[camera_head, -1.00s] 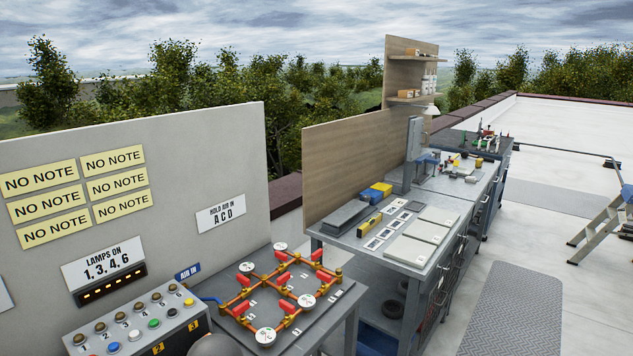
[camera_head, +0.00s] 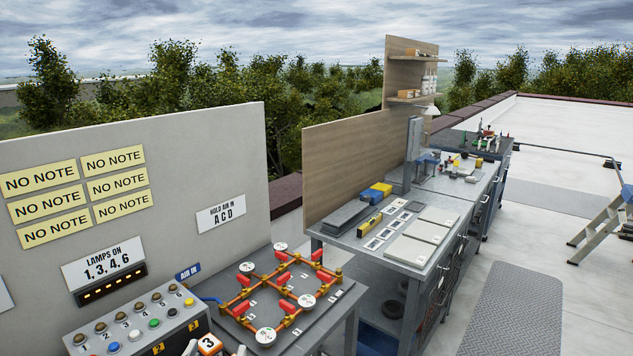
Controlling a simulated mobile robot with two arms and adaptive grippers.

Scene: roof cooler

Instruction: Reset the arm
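Neither gripper shows clearly in the head view, so I cannot see whether either is open or shut. At the bottom edge, in front of the control box (camera_head: 140,322), is a small orange and white block-like piece marked 3 (camera_head: 209,344). Small pale pieces show beside it, cut off by the frame edge. I cannot tell whether these belong to my arm or what holds them.
A panel (camera_head: 235,150) with notes stands behind the control box and an orange pipe rig (camera_head: 285,290) with red handles and round white gauges. A workbench (camera_head: 375,255) stands right of them. A ladder (camera_head: 600,225) is at far right. The floor by the grey mat (camera_head: 515,315) is clear.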

